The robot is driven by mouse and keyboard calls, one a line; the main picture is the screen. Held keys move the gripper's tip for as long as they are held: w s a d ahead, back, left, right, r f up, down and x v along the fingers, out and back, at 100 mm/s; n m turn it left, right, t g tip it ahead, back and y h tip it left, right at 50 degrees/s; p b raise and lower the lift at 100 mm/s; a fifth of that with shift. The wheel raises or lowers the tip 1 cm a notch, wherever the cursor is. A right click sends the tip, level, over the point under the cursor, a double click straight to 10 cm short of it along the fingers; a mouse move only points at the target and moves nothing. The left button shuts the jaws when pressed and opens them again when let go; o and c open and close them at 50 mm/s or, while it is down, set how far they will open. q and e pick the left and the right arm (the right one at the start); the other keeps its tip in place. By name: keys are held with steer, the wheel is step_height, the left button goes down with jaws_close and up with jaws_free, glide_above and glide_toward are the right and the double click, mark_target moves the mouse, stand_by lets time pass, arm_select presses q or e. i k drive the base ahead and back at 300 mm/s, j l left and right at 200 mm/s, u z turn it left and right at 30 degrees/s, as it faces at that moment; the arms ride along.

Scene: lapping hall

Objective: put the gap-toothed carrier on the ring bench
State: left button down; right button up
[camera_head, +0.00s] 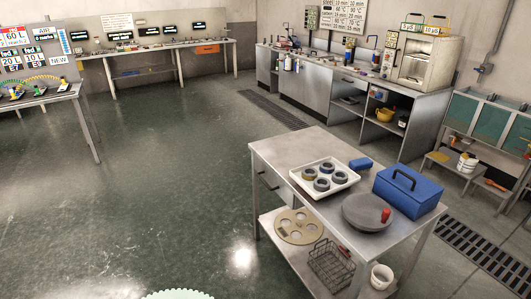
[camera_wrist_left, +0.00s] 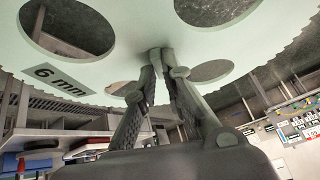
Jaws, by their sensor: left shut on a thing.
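My left gripper (camera_wrist_left: 160,58) is shut on a pale green toothed disc (camera_wrist_left: 100,35), seen from below in the left wrist view. The fingertips meet at the plate between its large round holes. The disc has a "6 mm" label. In the head view only a strip of its toothed rim (camera_head: 178,294) shows at the bottom edge; I cannot tell whether a tooth is missing. A grey metal table (camera_head: 283,145) stands to the right, with a white tray (camera_head: 338,187) of several dark rings on top. No label shows which bench is the ring bench. My right gripper is not in view.
The grey table also holds a blue box (camera_head: 408,190), a dark round plate (camera_head: 366,212) and a blue block (camera_head: 361,163). A beige holed disc (camera_head: 298,227) and wire basket (camera_head: 331,264) lie on its lower shelf. Open green floor (camera_head: 165,180) lies left.

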mark_target(297, 150)
steer(key=i+u, duration=0.45)
steer(key=i, duration=1.15)
steer(key=i+l+z, duration=0.1)
steer(key=i+z, duration=0.45)
steer(key=z, duration=0.2)
steer(key=i+j+z, duration=0.1)
steer(key=i+z, duration=0.3)
steer(key=i+j+z, duration=0.15)
steer(key=z, duration=0.2)
